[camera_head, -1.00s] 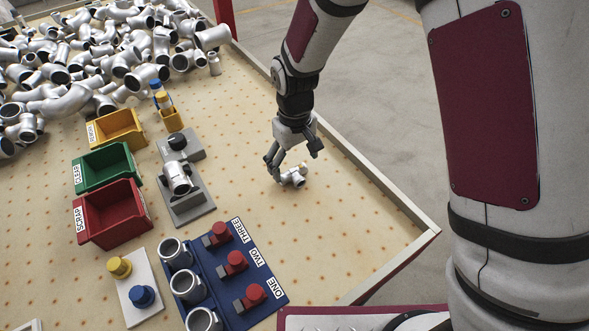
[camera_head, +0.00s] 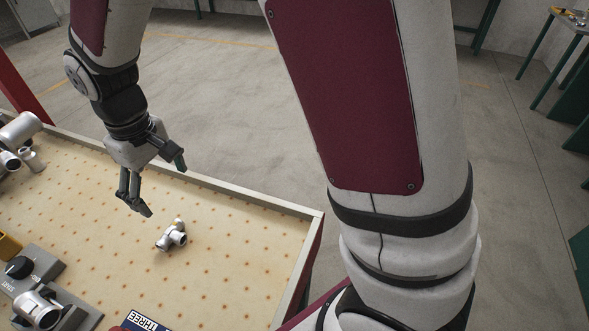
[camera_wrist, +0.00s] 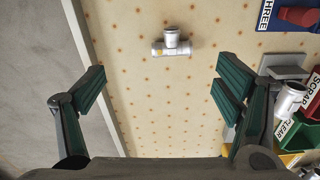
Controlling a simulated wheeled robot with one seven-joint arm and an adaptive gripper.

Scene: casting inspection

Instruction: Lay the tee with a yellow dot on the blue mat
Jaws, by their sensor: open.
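A small silver pipe tee (camera_head: 170,238) lies on the dotted table, with a small yellowish spot on top. In the wrist view the tee (camera_wrist: 170,43) lies ahead of the fingers, its branch pointing up in the picture. My gripper (camera_head: 165,189) is open and empty above and behind the tee, apart from it. In the wrist view its fingers (camera_wrist: 160,82) are spread wide with only table between them. A corner of a blue surface labelled THREE (camera_head: 148,322) shows at the bottom edge; I cannot tell whether this is the blue mat, and most of it is out of view.
A grey fixture with a black knob (camera_head: 18,267) and a silver fitting (camera_head: 38,308) stand at the lower left. A raised pale rim (camera_head: 240,197) edges the table. A green bin labelled CLEAR (camera_wrist: 292,134) shows in the wrist view. The table around the tee is clear.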

